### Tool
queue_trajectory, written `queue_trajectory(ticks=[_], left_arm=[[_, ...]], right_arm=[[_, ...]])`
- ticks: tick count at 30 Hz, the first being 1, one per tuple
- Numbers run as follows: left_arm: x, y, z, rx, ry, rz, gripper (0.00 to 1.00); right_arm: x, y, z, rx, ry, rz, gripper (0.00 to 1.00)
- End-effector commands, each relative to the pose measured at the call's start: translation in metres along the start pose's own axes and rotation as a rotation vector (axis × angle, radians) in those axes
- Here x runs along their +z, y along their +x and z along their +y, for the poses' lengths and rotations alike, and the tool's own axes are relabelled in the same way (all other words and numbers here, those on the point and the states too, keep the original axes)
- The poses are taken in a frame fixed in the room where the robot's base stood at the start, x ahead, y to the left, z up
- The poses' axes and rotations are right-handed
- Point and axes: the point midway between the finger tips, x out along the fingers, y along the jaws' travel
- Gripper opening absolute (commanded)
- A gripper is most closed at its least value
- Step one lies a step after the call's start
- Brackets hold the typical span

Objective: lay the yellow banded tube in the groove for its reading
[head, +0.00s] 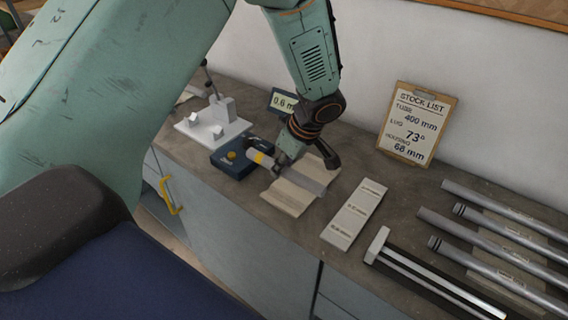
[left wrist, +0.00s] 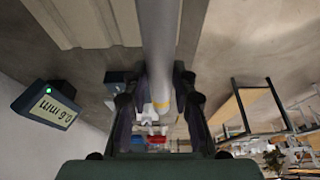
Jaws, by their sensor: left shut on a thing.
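The yellow banded tube (left wrist: 158,35) is a grey tube with a yellow band (head: 259,157) near one end. My left gripper (head: 283,163) is shut on it near the band; the fingers also show either side of it in the left wrist view (left wrist: 157,92). The tube lies across above a pale block with ridges (head: 284,199); I cannot tell whether it touches it. The banded end points at a dark blue device (head: 228,166) with a yellow button. A display (head: 284,102) reads 0.6 mm, also in the left wrist view (left wrist: 50,108). My right gripper is not in view.
A pale strip with several labelled marks (head: 355,214) lies right of the ridged block. A rail with a white end block (head: 377,244) and several grey tubes (head: 487,239) lie further right. A stock list board (head: 416,124) leans at the wall. A white fixture (head: 213,124) stands left.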

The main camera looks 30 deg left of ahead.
Motion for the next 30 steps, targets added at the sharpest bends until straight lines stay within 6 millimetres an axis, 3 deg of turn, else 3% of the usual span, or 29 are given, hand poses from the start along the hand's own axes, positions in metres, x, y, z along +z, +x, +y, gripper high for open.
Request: queue_trajectory(ticks=[11,30], left_arm=[[0.003,0.014,0.001,-0.002,-0.004,0.0,0.0],[0.027,0.063,0.002,-0.001,-0.005,0.0,0.0]], right_arm=[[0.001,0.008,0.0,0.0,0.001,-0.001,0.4],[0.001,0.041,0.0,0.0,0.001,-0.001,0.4]])
